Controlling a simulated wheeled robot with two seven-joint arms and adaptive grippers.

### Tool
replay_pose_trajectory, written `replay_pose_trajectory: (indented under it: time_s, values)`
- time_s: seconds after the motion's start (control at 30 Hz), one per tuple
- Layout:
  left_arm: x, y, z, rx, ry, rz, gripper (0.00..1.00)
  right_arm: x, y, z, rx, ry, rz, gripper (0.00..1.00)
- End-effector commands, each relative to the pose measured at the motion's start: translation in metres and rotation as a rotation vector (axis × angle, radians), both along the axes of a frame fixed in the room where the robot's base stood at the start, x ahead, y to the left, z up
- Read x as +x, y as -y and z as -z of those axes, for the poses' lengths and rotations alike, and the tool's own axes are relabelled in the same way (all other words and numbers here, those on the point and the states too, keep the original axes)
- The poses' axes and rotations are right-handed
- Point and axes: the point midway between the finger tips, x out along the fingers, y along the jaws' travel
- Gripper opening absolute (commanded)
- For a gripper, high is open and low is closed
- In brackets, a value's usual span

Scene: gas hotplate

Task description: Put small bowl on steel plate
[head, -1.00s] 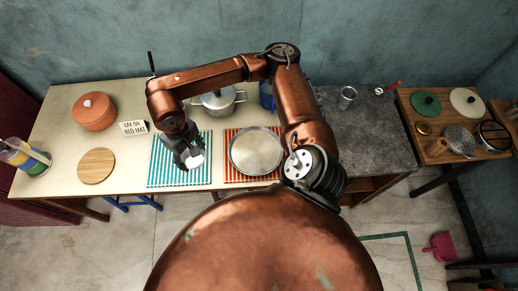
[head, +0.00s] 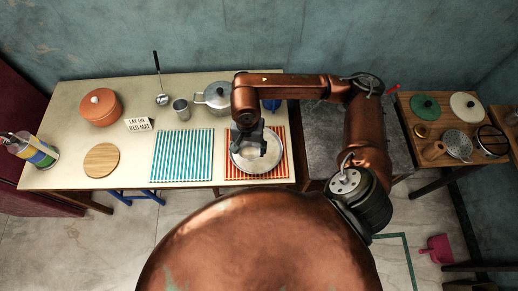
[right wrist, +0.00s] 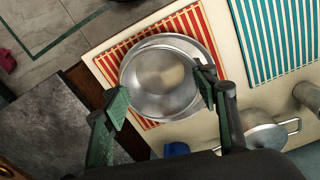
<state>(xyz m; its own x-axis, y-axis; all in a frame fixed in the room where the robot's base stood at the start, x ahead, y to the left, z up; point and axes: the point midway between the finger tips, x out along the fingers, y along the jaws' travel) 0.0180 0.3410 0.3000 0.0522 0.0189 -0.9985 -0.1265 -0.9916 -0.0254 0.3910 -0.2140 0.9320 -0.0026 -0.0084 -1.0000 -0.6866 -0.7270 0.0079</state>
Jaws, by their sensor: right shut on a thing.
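My right gripper (head: 262,146) is shut on the small bowl (head: 270,151), a shiny metal bowl, and is over the steel plate (head: 239,162). In the right wrist view the small bowl (right wrist: 158,75) is between the two fingers (right wrist: 162,98), overlapping the plate (right wrist: 203,38). I cannot tell whether the bowl touches the plate. The steel plate lies on the red striped mat (head: 284,172); the gripper and bowl hide part of it. My left gripper is not in view.
A teal striped mat (head: 182,155) lies bare left of the red one. Behind stand a metal cup (head: 180,108), a lidded pot (head: 217,98) and a sign (head: 139,124). An orange pot (head: 100,108) and wooden board (head: 101,160) are at the left.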

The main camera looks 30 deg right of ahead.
Motion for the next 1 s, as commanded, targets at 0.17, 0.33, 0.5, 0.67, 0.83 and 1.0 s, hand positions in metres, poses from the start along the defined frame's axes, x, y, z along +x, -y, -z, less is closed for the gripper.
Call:
replay_pose_trajectory:
  time_s: [0.17,0.33,0.5,0.67,0.83,1.0]
  values:
    - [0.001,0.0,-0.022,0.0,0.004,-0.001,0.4,-0.025,0.001,0.002,0.0,0.0,0.425,0.34]
    - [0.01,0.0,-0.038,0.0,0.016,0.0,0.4,-0.046,0.002,0.006,0.001,0.003,0.832,0.34]
    - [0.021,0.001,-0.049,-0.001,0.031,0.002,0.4,-0.061,0.001,0.008,0.003,0.005,1.151,0.34]
    - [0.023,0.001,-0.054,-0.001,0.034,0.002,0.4,-0.069,0.001,0.01,0.004,0.007,1.317,0.34]
    - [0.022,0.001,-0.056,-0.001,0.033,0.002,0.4,-0.06,0.01,0.017,0.002,0.007,1.373,0.34]
    - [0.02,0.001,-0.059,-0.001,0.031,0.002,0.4,-0.031,0.034,0.033,0.001,0.009,1.375,0.34]
